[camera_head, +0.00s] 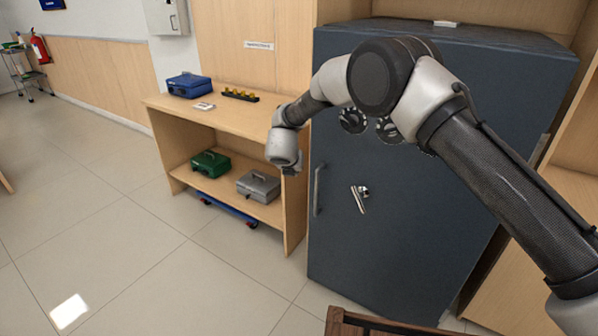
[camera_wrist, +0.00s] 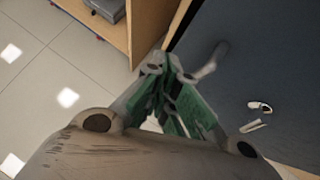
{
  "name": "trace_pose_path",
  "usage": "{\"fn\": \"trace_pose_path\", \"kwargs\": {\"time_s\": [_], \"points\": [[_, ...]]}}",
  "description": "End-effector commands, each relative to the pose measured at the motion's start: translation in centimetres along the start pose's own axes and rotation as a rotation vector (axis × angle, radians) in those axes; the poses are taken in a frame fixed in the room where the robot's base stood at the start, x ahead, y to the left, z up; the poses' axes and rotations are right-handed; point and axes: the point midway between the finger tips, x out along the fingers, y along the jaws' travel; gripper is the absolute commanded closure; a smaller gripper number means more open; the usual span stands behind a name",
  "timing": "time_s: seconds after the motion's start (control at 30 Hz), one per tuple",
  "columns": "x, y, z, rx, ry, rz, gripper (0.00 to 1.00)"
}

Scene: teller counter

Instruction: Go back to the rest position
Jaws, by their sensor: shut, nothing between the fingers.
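My gripper (camera_wrist: 166,66) shows in the wrist view with its fingers together and nothing between them. Green linkage parts show on its fingers. In the head view my arm reaches over from the right and bends down, with its wrist end in front of the gap between the wooden shelf unit and the dark safe; the fingertips are hard to make out there. The safe (camera_head: 400,250) is shut, with a bar handle (camera_head: 318,190) on its left side. In the wrist view the handle (camera_wrist: 208,64) appears just right of my fingertips; I cannot tell whether they touch.
The shelf unit (camera_head: 161,104) carries a blue cash box (camera_head: 188,86) on top and green (camera_head: 210,163) and grey (camera_head: 258,187) boxes below. A small lever (camera_head: 360,198) sticks out of the safe door. A brown wooden edge (camera_head: 335,322) is low in front. The tiled floor at left is clear.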

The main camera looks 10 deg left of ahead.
Motion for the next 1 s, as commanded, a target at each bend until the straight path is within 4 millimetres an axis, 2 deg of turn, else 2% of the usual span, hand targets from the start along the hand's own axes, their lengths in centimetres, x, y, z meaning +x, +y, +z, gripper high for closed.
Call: {"fn": "trace_pose_path", "kwargs": {"time_s": [0.13, 0.27, 0.37, 0.43, 0.47, 0.53, 0.6, 0.67, 0.77, 0.87, 0.97, 1.0], "points": [[-1.8, 0.6, 0.0, -0.002, 0.0, 0.001, 1.0], [-2.4, 0.7, 0.0, -0.033, 0.0, 0.002, 1.0], [-2.5, 2.0, 0.2, -0.149, -0.009, 0.057, 1.0], [-2.3, 3.4, 0.2, -0.333, -0.046, 0.136, 1.0], [-2.1, 3.7, -0.4, -0.44, -0.06, 0.174, 1.0], [-1.9, 4.2, -2.9, -0.721, -0.089, 0.273, 1.0], [-3.2, 4.5, -4.2, -0.98, -0.135, 0.375, 1.0], [-5.0, 4.2, -4.7, -1.189, -0.182, 0.459, 1.0], [-8.7, 1.8, -4.6, -1.519, -0.267, 0.593, 1.0], [-12.9, -2.1, -4.2, -1.819, -0.352, 0.712, 1.0], [-17.5, -7.7, -3.7, -2.096, -0.426, 0.822, 1.0], [-19.5, -10.2, -3.6, -2.202, -0.45, 0.864, 1.0]]}}
